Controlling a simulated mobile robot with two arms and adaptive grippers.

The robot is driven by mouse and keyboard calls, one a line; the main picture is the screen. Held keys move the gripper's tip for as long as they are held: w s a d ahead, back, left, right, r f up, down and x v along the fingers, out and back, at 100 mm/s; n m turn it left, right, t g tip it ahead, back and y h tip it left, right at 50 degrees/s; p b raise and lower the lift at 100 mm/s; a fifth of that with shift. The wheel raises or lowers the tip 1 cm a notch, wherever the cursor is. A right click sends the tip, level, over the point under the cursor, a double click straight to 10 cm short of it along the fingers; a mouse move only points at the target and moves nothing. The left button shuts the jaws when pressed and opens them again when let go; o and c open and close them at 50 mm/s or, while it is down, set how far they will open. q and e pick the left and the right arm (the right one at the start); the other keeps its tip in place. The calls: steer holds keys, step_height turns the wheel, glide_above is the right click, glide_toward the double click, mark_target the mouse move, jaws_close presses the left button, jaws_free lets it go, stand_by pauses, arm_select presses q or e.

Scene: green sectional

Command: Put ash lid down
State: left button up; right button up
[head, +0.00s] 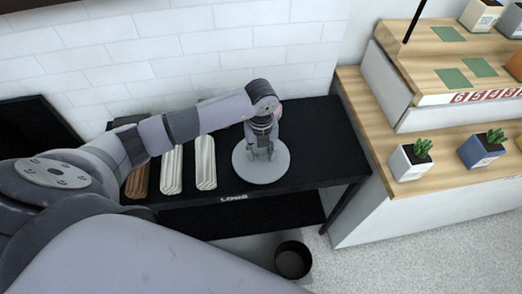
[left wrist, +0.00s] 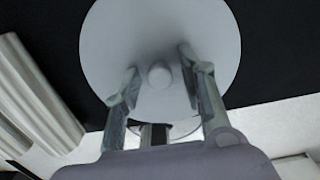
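The ash lid (head: 277,172) is a round, pale grey disc lying flat on the black table (head: 318,140). In the left wrist view the lid (left wrist: 160,35) shows a small round knob (left wrist: 160,77) on its top. My left gripper (head: 262,154) is over the lid, pointing down. In the left wrist view my left gripper (left wrist: 160,84) has its two fingers spread, one on each side of the knob, with gaps showing between them and the knob. It holds nothing. My right gripper is not in view.
Fluted pieces, one brown (head: 138,181) and two whitish (head: 205,163), lie left of the lid. A dark open bin (head: 293,260) stands on the floor in front. A wooden counter (head: 365,120) with potted plants is at right. The table right of the lid is clear.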

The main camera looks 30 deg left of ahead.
mark_target(261, 152)
arm_select(q)
step_height(261, 152, up, 12)
steer(key=shift+r+b, duration=0.2)
steer(key=shift+b, duration=0.1)
stand_by(0.5)
stand_by(0.3)
